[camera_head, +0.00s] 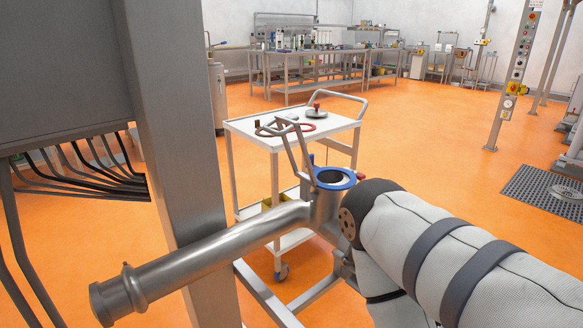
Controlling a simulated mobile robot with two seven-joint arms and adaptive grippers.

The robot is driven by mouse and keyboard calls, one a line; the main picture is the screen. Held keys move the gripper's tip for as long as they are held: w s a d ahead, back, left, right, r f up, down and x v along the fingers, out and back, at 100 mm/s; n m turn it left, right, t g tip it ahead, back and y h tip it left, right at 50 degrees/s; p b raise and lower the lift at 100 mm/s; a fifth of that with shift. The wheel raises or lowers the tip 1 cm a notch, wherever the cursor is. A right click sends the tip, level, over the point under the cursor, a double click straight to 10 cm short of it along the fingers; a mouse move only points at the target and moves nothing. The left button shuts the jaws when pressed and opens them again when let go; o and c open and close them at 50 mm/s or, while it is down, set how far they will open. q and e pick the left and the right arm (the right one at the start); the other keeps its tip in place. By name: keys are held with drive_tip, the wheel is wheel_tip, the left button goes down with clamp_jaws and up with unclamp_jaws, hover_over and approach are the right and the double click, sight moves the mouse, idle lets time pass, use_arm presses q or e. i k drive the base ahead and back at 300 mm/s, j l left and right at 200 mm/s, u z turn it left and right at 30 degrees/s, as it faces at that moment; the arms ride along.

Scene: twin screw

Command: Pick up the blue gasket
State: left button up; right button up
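The blue gasket (350,183) is a flat ring lying on the round top opening of an upright metal port. The port (326,206) joins a shiny metal pipe (210,246) that runs to the lower left. The ring's dark centre is open to view. A bent metal handle or bar stands close at its left, and a small red part (360,176) is close at its right.
A thick metal post (180,130) stands at left. A white cart (246,128) behind carries a red ring and a metal lid. Orange floor is open beyond.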

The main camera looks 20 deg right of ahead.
sight(317, 170)
drive_tip(key=j+z, duration=0.15)
drive_tip(key=z, duration=1.25)
